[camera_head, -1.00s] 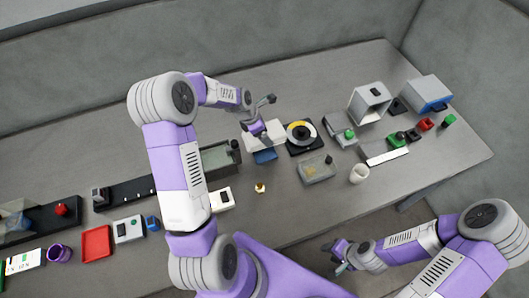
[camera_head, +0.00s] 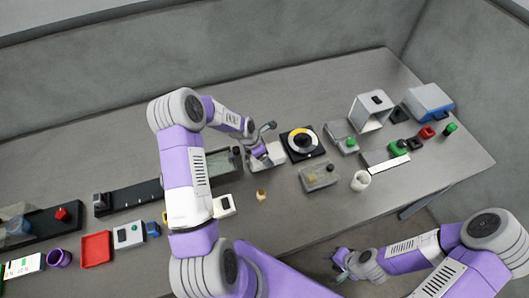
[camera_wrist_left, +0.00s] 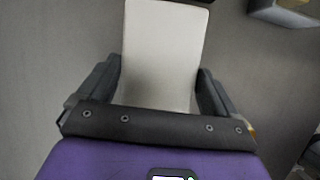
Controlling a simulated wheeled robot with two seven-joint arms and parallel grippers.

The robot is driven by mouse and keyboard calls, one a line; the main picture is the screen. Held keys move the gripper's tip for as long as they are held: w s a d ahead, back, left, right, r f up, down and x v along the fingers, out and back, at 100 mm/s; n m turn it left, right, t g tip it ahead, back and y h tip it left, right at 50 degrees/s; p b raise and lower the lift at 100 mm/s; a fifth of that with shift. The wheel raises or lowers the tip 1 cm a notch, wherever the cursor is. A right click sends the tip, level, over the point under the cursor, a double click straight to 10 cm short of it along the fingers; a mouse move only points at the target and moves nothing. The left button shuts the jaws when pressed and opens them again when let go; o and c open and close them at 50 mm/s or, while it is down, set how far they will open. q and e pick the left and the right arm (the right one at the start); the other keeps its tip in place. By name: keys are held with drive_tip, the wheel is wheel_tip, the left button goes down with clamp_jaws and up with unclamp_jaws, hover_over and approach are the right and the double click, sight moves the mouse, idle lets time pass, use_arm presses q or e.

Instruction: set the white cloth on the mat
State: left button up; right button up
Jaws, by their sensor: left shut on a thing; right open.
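The white cloth (camera_head: 276,154) is a pale, flat rectangle beside the black square with the yellow-and-white reel. In the left wrist view the cloth (camera_wrist_left: 163,50) lies between my two dark fingers and reaches forward past them. My left gripper (camera_head: 259,152) is shut on it, low over the table. The blue mat does not show now; the cloth and gripper are where it was seen, and I cannot tell whether the cloth touches it. My right gripper (camera_head: 341,259) is open and empty, off the table's front edge.
The black square with the reel (camera_head: 301,142) stands just right of the cloth. A long grey-framed tray (camera_head: 222,163) is to the left.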

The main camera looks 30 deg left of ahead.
use_arm(q)
drive_tip(key=o, duration=0.7)
drive_tip(key=shift+f, duration=0.15)
drive_tip(key=shift+o, duration=0.2)
drive_tip(key=v, duration=1.2)
drive_tip(key=shift+w, duration=0.1)
